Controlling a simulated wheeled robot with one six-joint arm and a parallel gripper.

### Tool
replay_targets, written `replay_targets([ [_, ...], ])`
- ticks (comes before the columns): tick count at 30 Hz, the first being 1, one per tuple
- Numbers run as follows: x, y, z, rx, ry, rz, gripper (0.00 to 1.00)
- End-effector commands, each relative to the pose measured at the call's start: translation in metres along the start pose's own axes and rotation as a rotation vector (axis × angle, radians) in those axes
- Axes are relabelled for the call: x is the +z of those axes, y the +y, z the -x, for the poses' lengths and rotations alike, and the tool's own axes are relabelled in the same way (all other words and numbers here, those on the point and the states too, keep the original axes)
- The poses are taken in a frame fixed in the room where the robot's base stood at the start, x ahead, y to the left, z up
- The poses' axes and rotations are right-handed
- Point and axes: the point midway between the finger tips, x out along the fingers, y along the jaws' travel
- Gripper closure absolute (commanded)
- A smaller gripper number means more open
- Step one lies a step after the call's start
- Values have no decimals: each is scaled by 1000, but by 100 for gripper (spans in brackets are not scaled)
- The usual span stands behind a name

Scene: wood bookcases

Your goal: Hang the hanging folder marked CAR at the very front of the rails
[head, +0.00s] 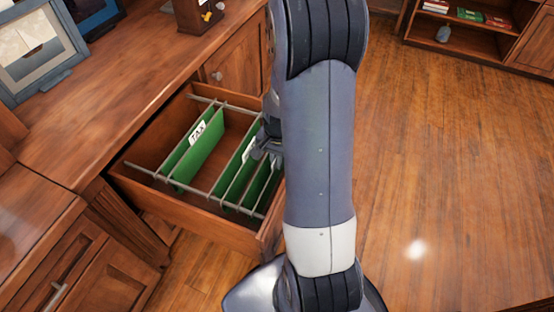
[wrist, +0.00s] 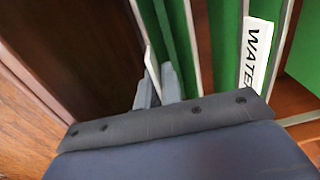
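My gripper (wrist: 157,88) is low over the front part of the open drawer. Its two fingers are close together with a thin white tab (wrist: 151,62) between them, seen edge-on, so its word cannot be read. A green folder (wrist: 152,25) shows just beyond the tab. The name CAR is not legible in either view. In the head view my gripper (head: 264,147) is partly hidden by my arm. A green folder marked TAX (head: 190,150) hangs towards the back of the rails (head: 235,208). A folder tab reading WATE (wrist: 257,55), cut off, is right of my gripper in the wrist view.
Several green folders (head: 240,178) hang close together in the front half of the wooden drawer (head: 190,215); my arm covers some. A gap lies between TAX and that group. A dark wood panel (wrist: 75,60) is left of my fingers. Picture frames (head: 38,50) stand on the cabinet.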

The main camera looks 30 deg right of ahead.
Motion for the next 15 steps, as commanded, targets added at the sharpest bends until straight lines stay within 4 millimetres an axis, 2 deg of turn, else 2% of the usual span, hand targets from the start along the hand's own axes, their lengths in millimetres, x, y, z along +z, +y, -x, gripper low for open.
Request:
replay_targets([
  [1,1,1,-3,2,-4,-1,89],
  [8,2,1,-4,3,-5,-1,70],
  [15,2,1,-3,3,-6,-1,70],
])
